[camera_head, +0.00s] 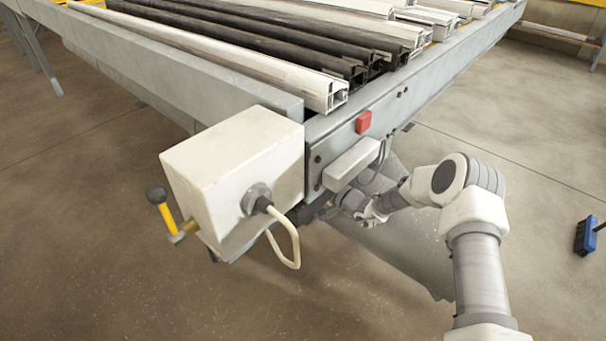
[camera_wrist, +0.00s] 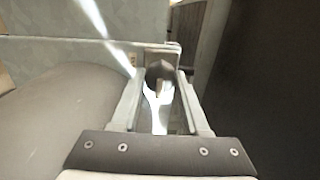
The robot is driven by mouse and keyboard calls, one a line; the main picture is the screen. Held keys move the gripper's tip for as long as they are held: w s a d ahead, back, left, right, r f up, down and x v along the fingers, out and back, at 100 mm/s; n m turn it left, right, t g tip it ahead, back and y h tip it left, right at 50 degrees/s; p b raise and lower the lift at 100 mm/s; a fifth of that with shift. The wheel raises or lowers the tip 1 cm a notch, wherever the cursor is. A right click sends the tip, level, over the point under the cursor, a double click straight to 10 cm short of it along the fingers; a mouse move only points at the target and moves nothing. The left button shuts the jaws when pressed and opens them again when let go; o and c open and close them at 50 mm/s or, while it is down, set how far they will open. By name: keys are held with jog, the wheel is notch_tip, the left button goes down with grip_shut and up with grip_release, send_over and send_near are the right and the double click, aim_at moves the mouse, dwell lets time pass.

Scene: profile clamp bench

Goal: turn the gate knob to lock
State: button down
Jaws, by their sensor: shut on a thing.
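In the wrist view, the two fingers of my gripper (camera_wrist: 160,78) stand on either side of a dark rounded knob (camera_wrist: 159,70), which I take to be the gate knob. My gripper is shut on it. A pale, bright piece shows in front of the knob, between the fingers. How far the knob is turned cannot be told. In the head view, my gripper is low beneath the bench's end rail, beside the white box (camera_head: 232,165). Its fingertips and the knob are mostly hidden there by the box, the cable and the rail.
The bench's grey end rail (camera_head: 425,75) carries a red button (camera_head: 363,122) and a small pale box (camera_head: 350,163). A yellow lever with a black ball (camera_head: 163,208) and a looped cable (camera_head: 291,245) stick out of the white box. White and dark profiles (camera_head: 225,50) lie on top.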

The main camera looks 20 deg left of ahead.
jog(key=m, duration=0.4)
jog(key=shift+f+b, duration=0.15)
jog(key=shift+b, duration=0.2)
jog(key=m, duration=0.4)
jog(key=shift+m, duration=0.3)
jog(key=m+p, duration=0.1)
jog(key=m, duration=0.3)
jog(key=shift+s, duration=0.1)
jog(key=m, duration=0.5)
jog(key=shift+s+a+p, duration=0.1)
jog(key=shift+p, duration=0.2)
jog(key=shift+c, duration=2.2)
grip_release()
